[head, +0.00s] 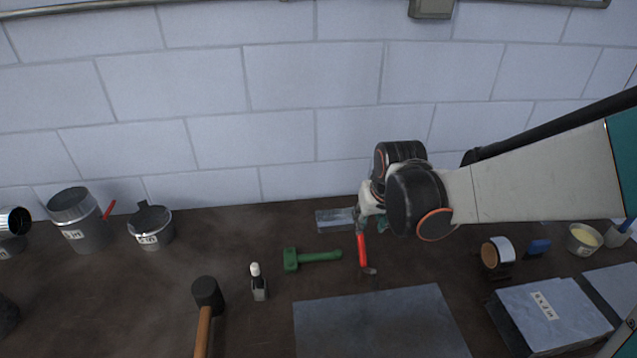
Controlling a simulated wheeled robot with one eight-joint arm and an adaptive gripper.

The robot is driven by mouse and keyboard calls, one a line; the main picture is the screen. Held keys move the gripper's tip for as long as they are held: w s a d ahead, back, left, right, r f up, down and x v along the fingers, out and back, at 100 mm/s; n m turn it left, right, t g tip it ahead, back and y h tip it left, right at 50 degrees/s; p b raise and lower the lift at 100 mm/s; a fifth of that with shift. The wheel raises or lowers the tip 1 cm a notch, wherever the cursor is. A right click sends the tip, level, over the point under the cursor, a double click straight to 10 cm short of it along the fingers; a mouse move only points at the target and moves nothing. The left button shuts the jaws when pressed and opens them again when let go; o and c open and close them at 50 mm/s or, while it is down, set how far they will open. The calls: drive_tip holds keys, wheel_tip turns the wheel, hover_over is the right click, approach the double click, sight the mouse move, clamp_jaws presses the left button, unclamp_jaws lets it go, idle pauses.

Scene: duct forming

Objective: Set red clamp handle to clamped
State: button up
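A red handle (361,250) shows in the head view right of centre, slanting down toward the front of the bench, with a small dark piece at its lower end. Its upper end meets my wrist, and the clamp body there is mostly hidden. A grey metal plate (334,220) lies just left of it. My gripper (370,214) is over the top of the red handle, largely covered by my own wrist. I cannot tell whether its fingers touch the handle or how far apart they are.
A flat grey sheet (377,325) lies in front. A block (549,315) sits at right. The wall is close behind.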

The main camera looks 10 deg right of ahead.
sight(361, 238)
drive_tip(key=b+x, duration=0.4)
drive_tip(key=x, duration=0.9)
drive_tip(key=shift+w+f, duration=0.1)
drive_tip(key=shift+f, duration=0.05)
clamp_jaws()
